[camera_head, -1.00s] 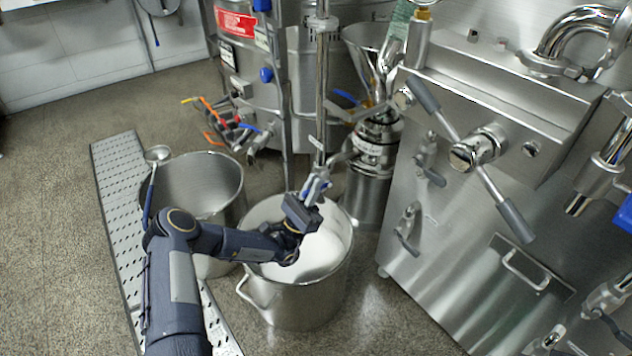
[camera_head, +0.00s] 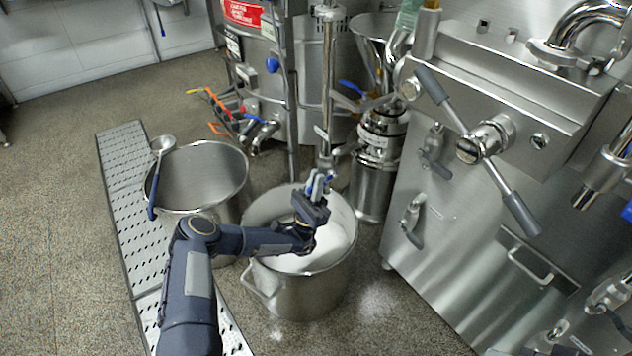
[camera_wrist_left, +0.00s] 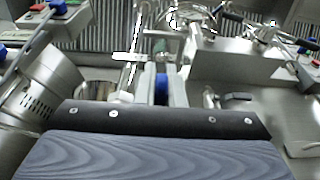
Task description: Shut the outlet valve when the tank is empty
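The outlet valve is at the foot of the thin upright steel pipe (camera_head: 327,75), above a steel pot (camera_head: 305,295) of white product (camera_head: 325,245). My left gripper (camera_head: 318,184) is at that pipe end, over the pot, and hides most of the valve. In the left wrist view its two grey fingers (camera_wrist_left: 162,90) stand close on either side of a blue handle (camera_wrist_left: 161,88), seemingly pressed on it. The handle's exact angle and any flow from the outlet are hidden. The steel hopper (camera_head: 372,30) shows behind; its inside is hard to read. My right gripper is not in view.
A second steel pot (camera_head: 200,180) with a ladle (camera_head: 160,150) on its rim stands at the left, by a perforated floor strip (camera_head: 125,190). A steel machine cabinet (camera_head: 450,230) with levers fills the right. A large vessel (camera_head: 260,80) stands behind. Floor is free at the far left.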

